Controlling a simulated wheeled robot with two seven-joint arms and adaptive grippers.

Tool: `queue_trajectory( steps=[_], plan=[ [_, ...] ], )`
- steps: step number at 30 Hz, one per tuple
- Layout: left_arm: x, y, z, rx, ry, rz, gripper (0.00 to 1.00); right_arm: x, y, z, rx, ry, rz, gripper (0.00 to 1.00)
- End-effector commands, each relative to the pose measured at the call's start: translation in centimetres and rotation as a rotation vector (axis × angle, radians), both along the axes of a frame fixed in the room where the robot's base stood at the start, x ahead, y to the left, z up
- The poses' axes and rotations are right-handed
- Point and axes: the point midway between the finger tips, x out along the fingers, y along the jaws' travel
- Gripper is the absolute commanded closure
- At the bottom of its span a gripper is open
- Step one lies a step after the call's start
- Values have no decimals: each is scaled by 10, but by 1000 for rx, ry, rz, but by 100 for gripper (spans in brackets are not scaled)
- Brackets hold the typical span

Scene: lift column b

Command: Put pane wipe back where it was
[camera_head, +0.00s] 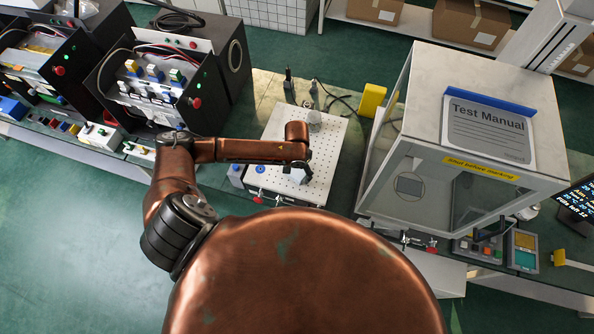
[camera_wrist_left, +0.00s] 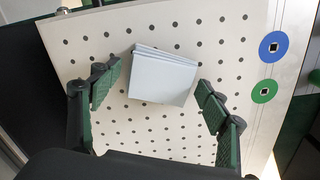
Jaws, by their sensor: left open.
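The pane wipe appears to be the pale folded pad (camera_wrist_left: 163,76) in the left wrist view. It lies on the white perforated plate (camera_wrist_left: 75,35), apart from both fingers. My left gripper (camera_wrist_left: 157,98) is open and empty, with one green-padded finger on each side of the pad. In the head view my left gripper (camera_head: 301,168) is over the perforated plate (camera_head: 277,127), and a pale patch of the pad (camera_head: 297,177) shows beside it. My arm hides part of the plate. My right gripper is in neither view.
A glass-sided cabinet (camera_head: 425,130) with a test manual (camera_head: 488,132) on top stands right of the plate. A yellow block (camera_head: 372,100) is between them at the back. Black equipment boxes (camera_head: 150,85) stand at the left. A control box (camera_head: 478,248) sits at the front right.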

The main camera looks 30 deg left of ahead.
Motion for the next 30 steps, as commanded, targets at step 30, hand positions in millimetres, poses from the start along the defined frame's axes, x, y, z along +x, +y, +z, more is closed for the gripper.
queue_trajectory(
  steps=[30],
  plan=[
    [1,0,119,-1,0,0,31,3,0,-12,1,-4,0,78]
  ],
)
